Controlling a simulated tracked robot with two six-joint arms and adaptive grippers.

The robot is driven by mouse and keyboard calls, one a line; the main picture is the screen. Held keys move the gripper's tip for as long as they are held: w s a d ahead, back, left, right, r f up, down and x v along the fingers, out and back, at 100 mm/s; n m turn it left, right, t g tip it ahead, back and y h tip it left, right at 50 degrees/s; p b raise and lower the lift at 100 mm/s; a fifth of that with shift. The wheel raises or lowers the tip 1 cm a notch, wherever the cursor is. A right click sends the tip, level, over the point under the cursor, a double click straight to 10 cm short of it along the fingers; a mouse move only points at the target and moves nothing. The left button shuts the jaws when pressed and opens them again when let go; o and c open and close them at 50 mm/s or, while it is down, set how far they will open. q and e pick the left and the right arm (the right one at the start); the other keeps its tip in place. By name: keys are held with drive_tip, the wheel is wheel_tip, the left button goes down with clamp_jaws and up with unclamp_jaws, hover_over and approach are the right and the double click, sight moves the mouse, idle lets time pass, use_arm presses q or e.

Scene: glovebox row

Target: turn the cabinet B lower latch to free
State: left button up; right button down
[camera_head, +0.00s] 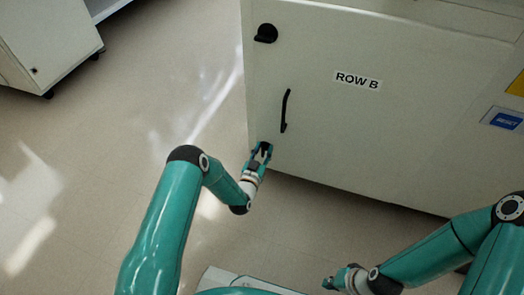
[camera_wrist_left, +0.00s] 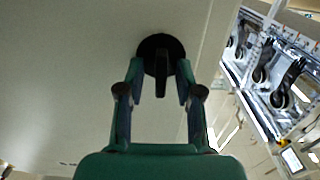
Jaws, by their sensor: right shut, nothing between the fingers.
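The cabinet B lower latch (camera_wrist_left: 158,45) is a black round knob with a short lever on the pale cabinet door. In the left wrist view its lever points toward my gripper and lies between the fingers. My left gripper (camera_head: 261,152) is at the door's lower left corner in the head view, where it mostly hides the latch. In the wrist view my left gripper (camera_wrist_left: 160,80) has its two fingers apart, one on each side of the lever. I cannot tell whether they touch it. My right gripper (camera_head: 329,283) is shut and empty, low in front of the cabinet.
The door of the ROW B cabinet (camera_head: 400,135) has a black upper latch (camera_head: 266,34) and a black bar handle (camera_head: 286,110). A blue label (camera_head: 505,120) is at its right. Another white cabinet (camera_head: 45,40) stands at upper left. The floor between them is clear.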

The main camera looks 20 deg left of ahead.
use_arm(q)
drive_tip(key=shift+c, duration=0.3)
clamp_jaws()
drive_tip(key=shift+a, duration=0.15)
